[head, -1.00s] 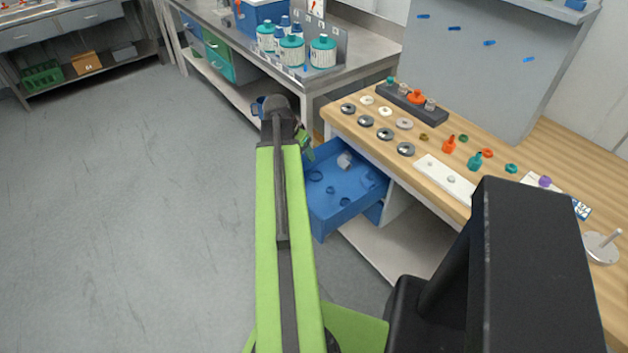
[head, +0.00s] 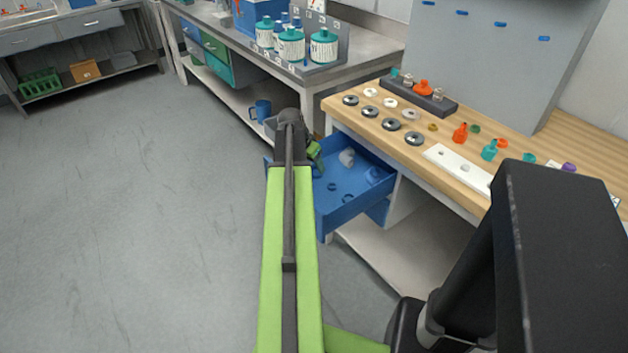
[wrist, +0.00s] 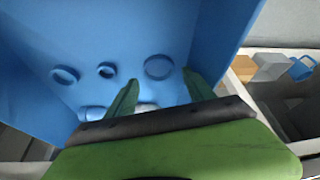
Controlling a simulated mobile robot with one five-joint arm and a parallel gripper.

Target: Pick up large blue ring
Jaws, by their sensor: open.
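The open blue drawer (head: 340,216) under the wooden bench holds several blue rings. In the wrist view, the widest, apparently the large blue ring (wrist: 146,68), lies flat on the drawer floor, ahead of and between my fingertips. A mid-sized ring (wrist: 64,76) and a small ring (wrist: 105,71) lie to its left. My gripper (wrist: 160,78) is open and empty, its green fingers apart and not visibly touching a ring. In the head view, my gripper (head: 316,155) is at the drawer's left side, and my arm hides part of the drawer.
A pale grey object (head: 347,157) lies in the drawer. The bench top (head: 455,155) carries discs, small bottles and a white plate. A blue mug (head: 262,110) stands on the lower shelf to the left. The floor at left is clear.

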